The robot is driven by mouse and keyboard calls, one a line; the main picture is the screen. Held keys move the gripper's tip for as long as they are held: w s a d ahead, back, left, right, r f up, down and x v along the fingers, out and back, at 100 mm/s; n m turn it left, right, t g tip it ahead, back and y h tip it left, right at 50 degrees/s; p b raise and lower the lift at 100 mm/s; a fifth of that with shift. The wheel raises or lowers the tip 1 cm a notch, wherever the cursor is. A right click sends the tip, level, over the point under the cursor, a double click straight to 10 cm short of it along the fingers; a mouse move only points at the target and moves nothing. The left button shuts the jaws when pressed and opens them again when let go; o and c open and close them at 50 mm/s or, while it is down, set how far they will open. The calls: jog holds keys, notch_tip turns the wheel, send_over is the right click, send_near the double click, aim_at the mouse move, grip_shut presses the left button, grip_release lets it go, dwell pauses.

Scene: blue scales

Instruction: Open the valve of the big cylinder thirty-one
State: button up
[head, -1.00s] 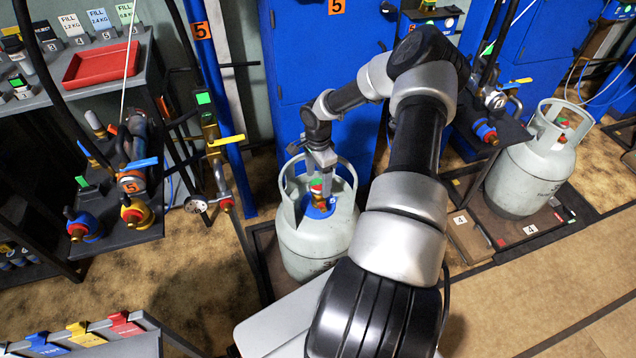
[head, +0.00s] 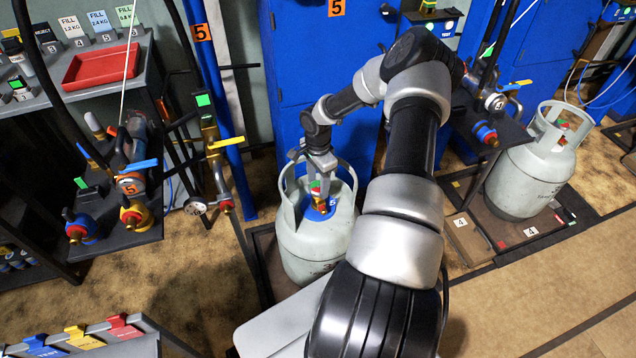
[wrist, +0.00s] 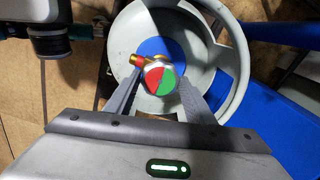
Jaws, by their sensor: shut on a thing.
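The valve's knob (wrist: 161,79) is half red and half green. My gripper (wrist: 160,80) reaches down inside the collar, one finger on each side of the knob, and is shut on it. In the head view my gripper (head: 317,172) hides part of the valve.
A second grey cylinder (head: 530,165) stands at the right by a "4" tag. A blue cabinet (head: 325,110) stands behind the nearer cylinder. At the left are a dark stand with hoses and fittings (head: 110,220) and a red tray (head: 100,64).

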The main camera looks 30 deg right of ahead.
jog(key=n, duration=0.4)
jog(key=shift+b, duration=0.4)
jog(key=n, duration=0.8)
jog(key=shift+n, duration=0.3)
jog(key=n, duration=0.4)
jog(key=shift+s+n, duration=0.1)
jog(key=shift+n, duration=0.2)
jog(key=n, duration=0.3)
jog(key=shift+n+p, duration=0.3)
jog(key=n, duration=0.4)
jog(key=n+p, duration=0.1)
jog(key=n, duration=0.4)
jog(key=shift+d, duration=0.1)
jog(key=shift+n+p, duration=0.3)
jog(key=shift+n, duration=1.9)
